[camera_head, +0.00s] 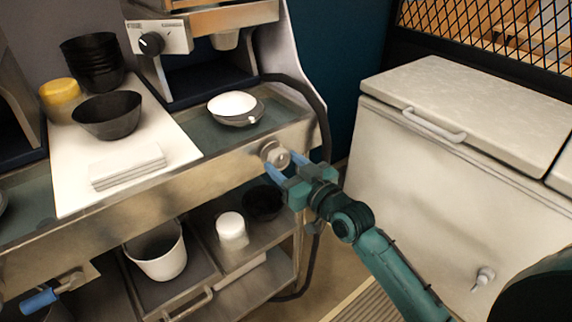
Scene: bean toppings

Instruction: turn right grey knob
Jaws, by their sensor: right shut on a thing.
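The grey knob (275,154) is a round metal knob on the front face of the counter, near its right end. My right gripper (286,166) reaches it from the lower right. Its blue fingers lie on either side of the knob and are shut on it. The knob's lower part is partly hidden by the fingers. My left gripper does not show in this view.
A white bowl in a dark holder (236,108) sits on the counter above the knob. A dark hose (318,100) runs down the counter's right side. A white chest freezer (440,180) stands to the right. Black bowls (106,114) stand on a white board at left.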

